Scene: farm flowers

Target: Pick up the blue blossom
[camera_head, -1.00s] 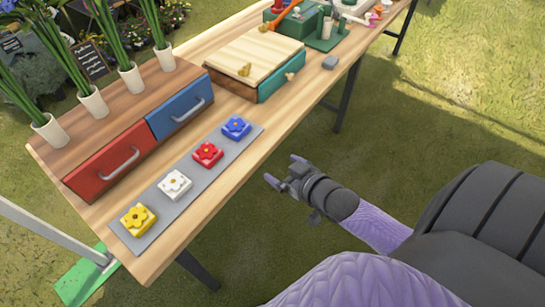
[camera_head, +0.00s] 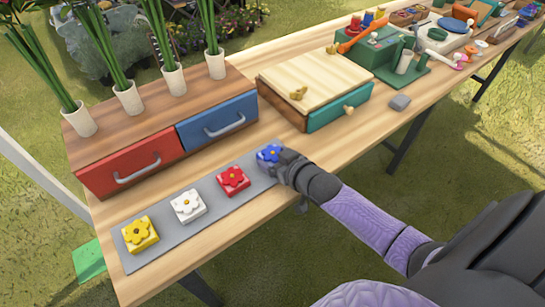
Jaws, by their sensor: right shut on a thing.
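The blue blossom (camera_head: 269,153) is a small blue block with a flower on top, at the far right end of a grey mat (camera_head: 162,252). My right gripper (camera_head: 277,161) is at its right side, shut on it, and hides part of it. The blossom still looks to be at mat level; I cannot tell whether it touches the mat. My left gripper is not in view.
Red (camera_head: 233,180), white (camera_head: 188,205) and yellow (camera_head: 140,234) blossoms sit in a row on the mat. Behind are a red drawer (camera_head: 130,168) and a blue drawer (camera_head: 217,122), both shut. A wooden box (camera_head: 316,85) stands further right. Bare tabletop lies along the front edge.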

